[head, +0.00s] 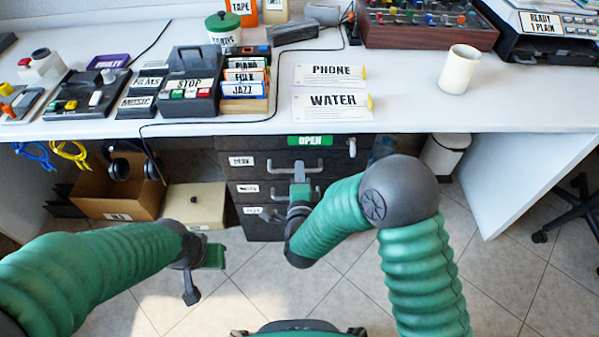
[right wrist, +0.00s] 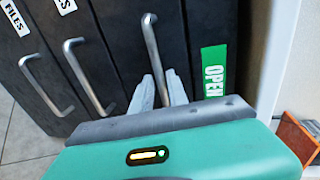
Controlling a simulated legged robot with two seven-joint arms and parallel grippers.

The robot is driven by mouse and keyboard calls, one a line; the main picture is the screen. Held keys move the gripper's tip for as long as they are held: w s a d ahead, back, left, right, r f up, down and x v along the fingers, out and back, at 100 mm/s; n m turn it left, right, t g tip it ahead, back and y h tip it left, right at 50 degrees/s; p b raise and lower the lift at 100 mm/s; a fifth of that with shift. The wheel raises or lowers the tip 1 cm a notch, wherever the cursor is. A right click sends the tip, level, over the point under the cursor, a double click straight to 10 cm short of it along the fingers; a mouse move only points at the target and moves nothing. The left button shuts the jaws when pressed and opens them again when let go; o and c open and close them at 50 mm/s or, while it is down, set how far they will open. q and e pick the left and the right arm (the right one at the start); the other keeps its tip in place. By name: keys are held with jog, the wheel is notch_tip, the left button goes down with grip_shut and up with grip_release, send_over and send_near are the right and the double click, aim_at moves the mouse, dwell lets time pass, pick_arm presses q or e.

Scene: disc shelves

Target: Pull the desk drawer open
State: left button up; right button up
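The dark desk drawer unit (head: 262,227) stands under the white desk. Its top drawer has a green OPEN label (head: 310,141), also in the right wrist view (right wrist: 213,70), and a metal bar handle (right wrist: 152,45). The drawers look closed. My right gripper (head: 300,167) is at the top drawer's handle. In the right wrist view its two grey fingers (right wrist: 160,90) are apart, with the lower part of the handle seen between them; contact cannot be told. My left gripper (head: 193,280) hangs low at the left, away from the drawers, its fingers unclear.
A cardboard box (head: 118,190) and a cream box (head: 195,205) stand on the floor left of the drawers. A white bin (head: 445,155) stands to the right. The tiled floor before the drawers is clear. A cup (head: 459,70) and cards stand on the desk.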

jog(key=shift+w+f, duration=0.15)
jog(key=shift+w, duration=0.55)
jog(key=shift+c, duration=0.5)
grip_shut()
jog(key=shift+s+f, duration=0.1)
jog(key=shift+s, duration=0.05)
